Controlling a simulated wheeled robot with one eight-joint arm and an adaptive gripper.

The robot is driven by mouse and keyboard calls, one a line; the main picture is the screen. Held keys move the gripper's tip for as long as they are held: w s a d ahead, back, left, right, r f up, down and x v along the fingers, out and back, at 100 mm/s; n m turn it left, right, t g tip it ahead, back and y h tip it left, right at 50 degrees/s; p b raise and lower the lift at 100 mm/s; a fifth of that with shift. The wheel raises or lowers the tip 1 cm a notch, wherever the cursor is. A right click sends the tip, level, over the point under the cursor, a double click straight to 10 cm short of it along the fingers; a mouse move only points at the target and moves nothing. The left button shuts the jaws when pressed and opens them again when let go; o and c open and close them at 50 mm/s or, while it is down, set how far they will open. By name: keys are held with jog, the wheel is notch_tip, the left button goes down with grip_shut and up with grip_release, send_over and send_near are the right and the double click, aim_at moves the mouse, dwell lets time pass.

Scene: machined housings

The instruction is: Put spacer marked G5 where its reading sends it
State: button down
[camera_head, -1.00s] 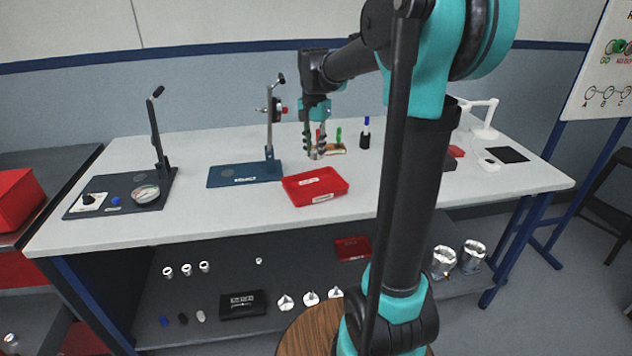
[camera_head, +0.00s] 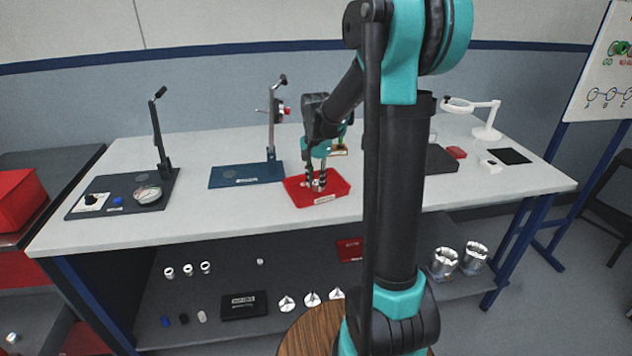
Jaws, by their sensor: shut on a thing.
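My gripper (camera_head: 317,184) is over and partly inside the red tray (camera_head: 339,187) at the front middle of the bench. It is shut on a small silver spacer (camera_head: 318,185), which shows only in part between the fingers. The mark on the spacer is too small to read. I cannot tell whether the spacer touches the tray floor. The red tray has a white label on its front wall, too small to read.
A blue-based press stand (camera_head: 245,174) stands left of the tray. A dark stand with a dial (camera_head: 148,194) is farther left. A dark block (camera_head: 440,160), a magnifier lamp (camera_head: 487,120) and a black pad (camera_head: 510,156) are to the right. Several metal parts lie on the lower shelf (camera_head: 220,285).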

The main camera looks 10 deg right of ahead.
aim_at(316, 182)
jog(key=shift+f, duration=0.1)
jog(key=c, duration=1.3)
grip_release()
notch_tip(316, 182, up, 12)
jog(key=shift+r, duration=0.15)
